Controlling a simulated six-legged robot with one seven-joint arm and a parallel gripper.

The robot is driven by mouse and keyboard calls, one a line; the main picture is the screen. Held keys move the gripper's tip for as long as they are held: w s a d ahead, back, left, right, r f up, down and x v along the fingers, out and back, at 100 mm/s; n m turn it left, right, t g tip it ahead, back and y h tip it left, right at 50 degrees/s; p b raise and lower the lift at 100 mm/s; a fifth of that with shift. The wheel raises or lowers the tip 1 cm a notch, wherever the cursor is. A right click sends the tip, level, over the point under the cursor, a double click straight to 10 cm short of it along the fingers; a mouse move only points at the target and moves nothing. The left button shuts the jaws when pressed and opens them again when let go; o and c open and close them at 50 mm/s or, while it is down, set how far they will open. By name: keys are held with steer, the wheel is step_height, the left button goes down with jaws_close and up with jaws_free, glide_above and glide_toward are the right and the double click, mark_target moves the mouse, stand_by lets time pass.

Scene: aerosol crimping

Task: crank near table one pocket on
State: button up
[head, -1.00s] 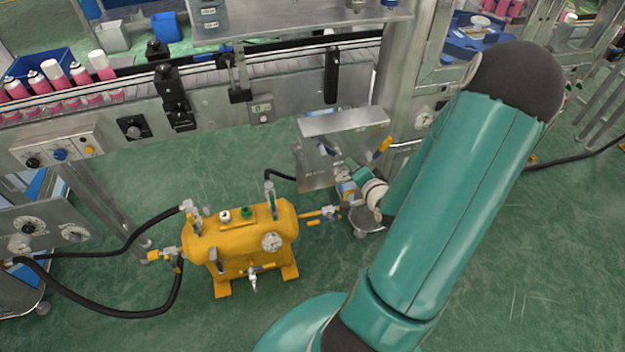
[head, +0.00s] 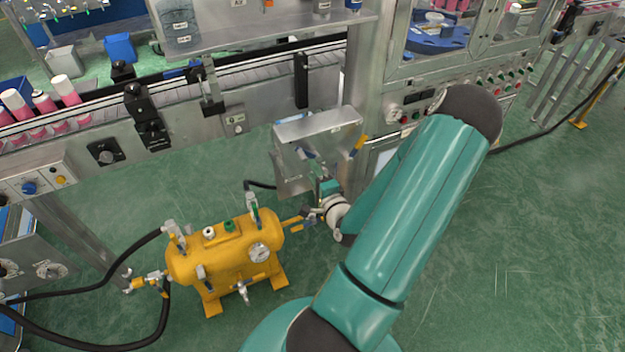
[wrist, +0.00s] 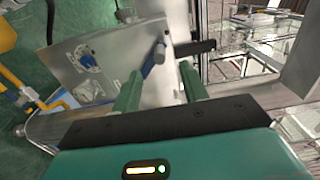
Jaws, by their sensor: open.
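A blue round table (head: 436,38) sits inside the glazed steel machine at the upper right of the head view. I cannot make out for certain which part is its crank. My gripper (wrist: 160,76) has two green fingers, open and apart. A short handle with a blue-grey grip (wrist: 153,60) stands between and beyond the fingertips in the wrist view, and I cannot tell if they touch it. Behind it is a steel panel with a blue knob (wrist: 90,58). In the head view my gripper (head: 323,184) is low beside the steel box (head: 318,128), partly hidden by my arm.
A yellow tank (head: 225,250) with gauge and black hoses stands on the floor left of my arm. A conveyor (head: 230,85) with pink cans runs behind. An orange-tipped lever (head: 360,144) rises at the box's right edge. Green floor at the right is open.

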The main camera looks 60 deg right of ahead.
mark_target(305, 161)
steer(key=shift+x, duration=3.2)
steer(key=shift+a, duration=0.1)
jaws_close()
